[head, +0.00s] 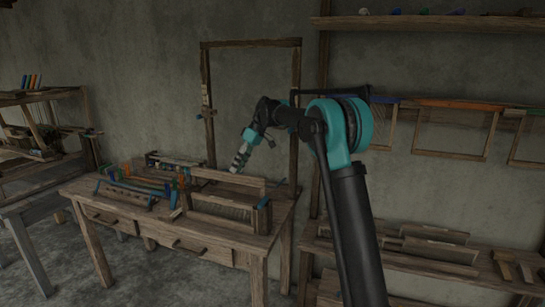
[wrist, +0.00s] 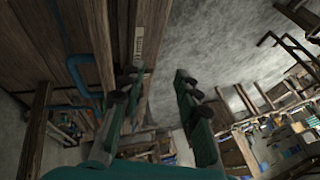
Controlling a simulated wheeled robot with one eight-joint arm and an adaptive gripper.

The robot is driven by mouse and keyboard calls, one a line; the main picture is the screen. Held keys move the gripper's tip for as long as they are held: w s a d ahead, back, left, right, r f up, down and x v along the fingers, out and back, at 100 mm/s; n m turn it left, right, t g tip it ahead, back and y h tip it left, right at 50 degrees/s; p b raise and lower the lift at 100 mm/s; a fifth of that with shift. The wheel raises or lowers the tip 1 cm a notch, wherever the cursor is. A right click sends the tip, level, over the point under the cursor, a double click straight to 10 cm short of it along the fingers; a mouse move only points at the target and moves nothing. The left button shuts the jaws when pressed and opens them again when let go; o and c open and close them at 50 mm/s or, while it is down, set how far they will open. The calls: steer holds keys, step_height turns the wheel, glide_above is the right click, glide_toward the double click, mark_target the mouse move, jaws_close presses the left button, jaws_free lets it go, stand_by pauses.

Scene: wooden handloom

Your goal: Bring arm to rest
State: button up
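My arm, with teal joints and dark links, reaches from the right of the head view out over a wooden table (head: 218,239). My gripper (head: 239,160) hangs pointing down and left above the back part of the table, in front of a wooden upright frame (head: 206,110). In the wrist view my gripper (wrist: 160,84) has its two dark green fingers well apart, with nothing between them. It is open and appears clear of the things on the table.
The table bears a low wooden frame (head: 222,208) and a rack with a blue bar (head: 128,188). A shelf bench (head: 430,256) stands at the right, and a loom-like frame (head: 45,94) at the far left. Hanging frames (head: 456,104) line the wall.

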steer(key=s+d+f+m, duration=0.1)
steer(key=s+d, duration=0.1)
steer(key=d, duration=0.1)
steer(key=s+d+f+m+t, duration=0.1)
steer(key=s+d, duration=0.1)
steer(key=d, duration=0.1)
steer(key=s+d+f+m+t+h, duration=0.1)
steer(key=s+d, duration=0.1)
steer(key=d, duration=0.2)
steer(key=shift+s+d+f+m, duration=0.1)
steer(key=shift+s+f+m, duration=0.1)
steer(key=shift+f+m, duration=0.15)
steer(key=s+d+f+m+t+h, duration=0.1)
steer(key=s+d+f+m, duration=0.2)
steer(key=s+d+f, duration=0.3)
steer(key=s+d+f+m+t+h, duration=0.1)
steer(key=s+d+f, duration=0.5)
steer(key=s, duration=0.9)
steer(key=s+d+f+m+t+h, duration=0.2)
steer(key=s+d+f+m, duration=0.3)
steer(key=s+d, duration=0.5)
step_height(320, 180, down, 2)
steer(key=shift+s+f+h, duration=0.1)
steer(key=shift+s+h, duration=0.2)
